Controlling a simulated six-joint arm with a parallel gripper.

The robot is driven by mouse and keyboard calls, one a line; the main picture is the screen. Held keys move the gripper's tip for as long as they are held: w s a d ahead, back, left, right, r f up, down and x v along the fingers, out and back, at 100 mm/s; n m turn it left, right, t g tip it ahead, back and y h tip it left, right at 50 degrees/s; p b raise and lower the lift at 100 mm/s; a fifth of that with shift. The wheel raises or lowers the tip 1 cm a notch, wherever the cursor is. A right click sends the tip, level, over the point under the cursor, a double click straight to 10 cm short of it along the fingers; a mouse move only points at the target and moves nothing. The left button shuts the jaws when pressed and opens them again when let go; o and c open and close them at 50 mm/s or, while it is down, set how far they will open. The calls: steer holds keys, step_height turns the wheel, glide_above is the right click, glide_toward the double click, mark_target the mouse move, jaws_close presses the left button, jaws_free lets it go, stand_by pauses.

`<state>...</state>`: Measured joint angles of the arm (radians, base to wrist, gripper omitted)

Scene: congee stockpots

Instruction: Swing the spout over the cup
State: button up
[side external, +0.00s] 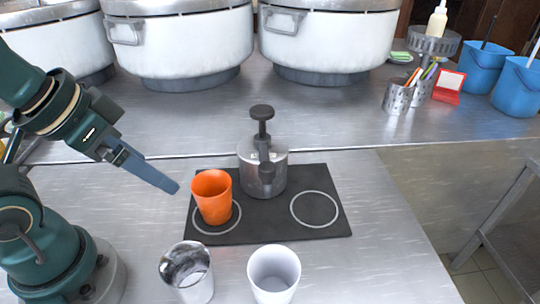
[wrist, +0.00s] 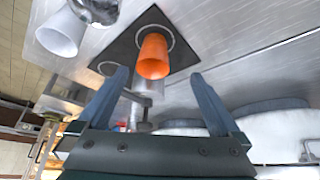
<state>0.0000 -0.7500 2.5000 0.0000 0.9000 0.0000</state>
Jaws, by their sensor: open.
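A metal dispenser (side external: 250,177) with a black top knob stands at the back middle of a black mat (side external: 270,222). Its dark spout (side external: 267,172) faces the camera, between the mat's two white rings. An orange cup (side external: 212,200) stands on the left ring, left of the spout and not under it. The right ring is empty. My gripper (side external: 174,188) is left of the orange cup, apart from it. In the wrist view my gripper (wrist: 158,82) is open and empty, with the orange cup (wrist: 154,56) showing between and beyond its fingers; the dispenser is partly hidden there.
A shiny metal cup (side external: 187,276) and a white cup (side external: 274,276) stand in front of the mat. Large white stockpots (side external: 180,45) line the back. Utensil holders (side external: 398,98) and blue buckets (side external: 517,88) are at back right. The counter right of the mat is clear.

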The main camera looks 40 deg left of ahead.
steer(key=c, duration=0.6)
steer(key=w+d+r+m+g, duration=0.35)
steer(key=w+r+m, duration=0.35)
steer(key=r+m, duration=0.45)
steer(key=m+g, duration=0.2)
steer(key=m, duration=0.5)
glide_above(267, 166)
steer(key=shift+n, duration=0.25)
step_height(267, 166, down, 7)
steer(key=shift+w+a+f, duration=0.1)
steer(key=shift+f, duration=2.8)
